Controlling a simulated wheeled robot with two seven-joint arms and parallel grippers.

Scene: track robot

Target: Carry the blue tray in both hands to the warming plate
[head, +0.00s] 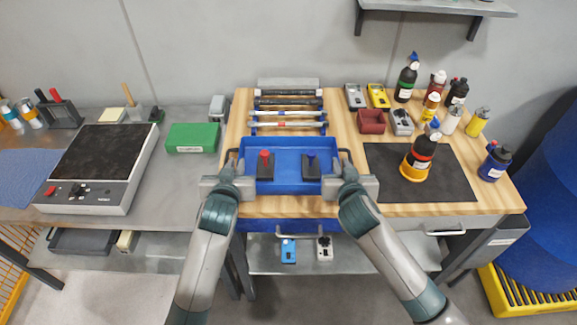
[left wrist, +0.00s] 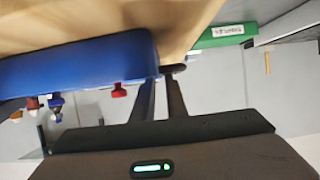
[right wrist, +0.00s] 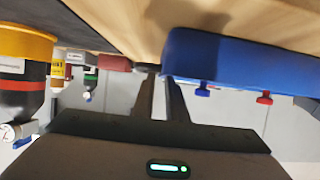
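The blue tray (head: 290,144) is on or just above the wooden bench; I cannot tell if it touches. It holds two dark blocks, one with a red knob (head: 265,158) and one with a blue knob (head: 311,160). My left gripper (head: 231,168) is at the tray's left handle, its fingers closed in around the dark bar (left wrist: 173,69). My right gripper (head: 346,167) is likewise closed at the right handle (right wrist: 148,68). The warming plate (head: 143,172), with a dark top and grey control front, stands on the grey table at the left.
A green box (head: 192,138) stands between tray and warming plate. A rack of rods (head: 288,113) is behind the tray. A dark mat (head: 445,180) with an orange-based bottle (head: 416,167), and several other bottles, are at the right. Grey table (head: 170,185) is clear before the green box.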

